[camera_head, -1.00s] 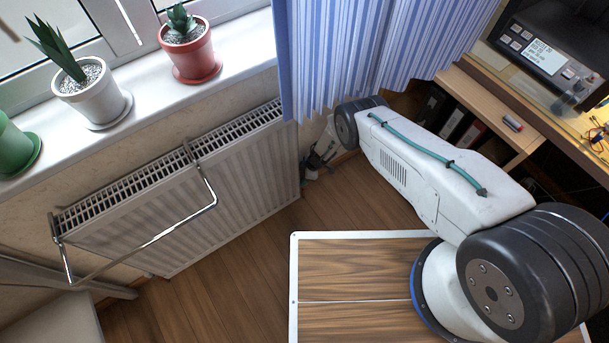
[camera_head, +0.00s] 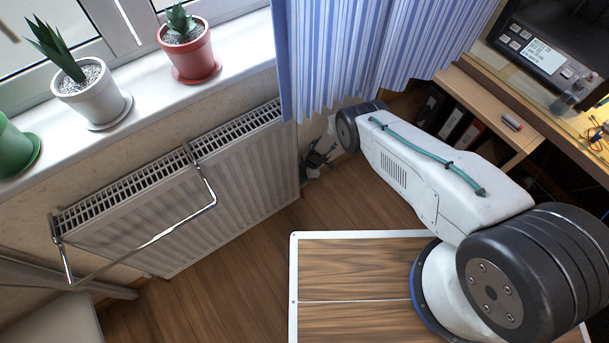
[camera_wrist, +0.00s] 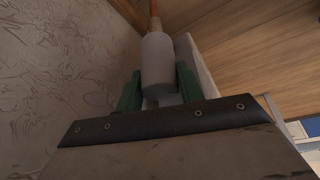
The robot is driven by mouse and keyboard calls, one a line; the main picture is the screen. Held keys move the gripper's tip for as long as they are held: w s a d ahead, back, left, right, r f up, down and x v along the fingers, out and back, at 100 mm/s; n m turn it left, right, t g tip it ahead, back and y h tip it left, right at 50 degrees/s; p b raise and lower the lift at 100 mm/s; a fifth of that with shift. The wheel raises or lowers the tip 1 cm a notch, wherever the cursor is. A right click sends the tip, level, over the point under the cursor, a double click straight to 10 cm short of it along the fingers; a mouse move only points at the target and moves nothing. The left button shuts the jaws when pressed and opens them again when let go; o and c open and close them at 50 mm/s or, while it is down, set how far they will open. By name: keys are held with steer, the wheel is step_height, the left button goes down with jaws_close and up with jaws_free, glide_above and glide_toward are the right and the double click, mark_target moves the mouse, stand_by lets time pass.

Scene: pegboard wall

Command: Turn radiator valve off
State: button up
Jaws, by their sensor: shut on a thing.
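The radiator valve knob (camera_wrist: 157,62) is a pale grey cylinder in the middle of the wrist view, with an orange-brown pipe (camera_wrist: 154,15) beyond it. My gripper (camera_wrist: 158,88) has its green fingers on either side of the knob and is shut on it. The knob's setting cannot be read. The white radiator (camera_head: 235,165) stands under the window at the left of the head view. My gripper also shows small and dark at the radiator's right end (camera_head: 316,162), partly behind my arm; the knob cannot be made out there.
A metal rack (camera_head: 165,233) hangs on the radiator's front. A blue striped curtain (camera_head: 345,50) hangs just above my wrist. Potted plants stand on the windowsill (camera_head: 140,85). A desk with a shelf (camera_head: 480,90) is on the right. Wooden floor (camera_head: 245,265) lies open before the radiator.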

steer(key=n, duration=0.2)
steer(key=n+g, duration=0.1)
steer(key=n, duration=0.1)
steer(key=shift+w+a+r+n+g+h, duration=0.1)
steer(key=shift+w+a+n+g+h, duration=0.1)
steer(key=shift+n+g+h, duration=0.15)
steer(key=shift+r+n, duration=0.1)
steer(key=shift+n, duration=0.15)
steer(key=o, duration=1)
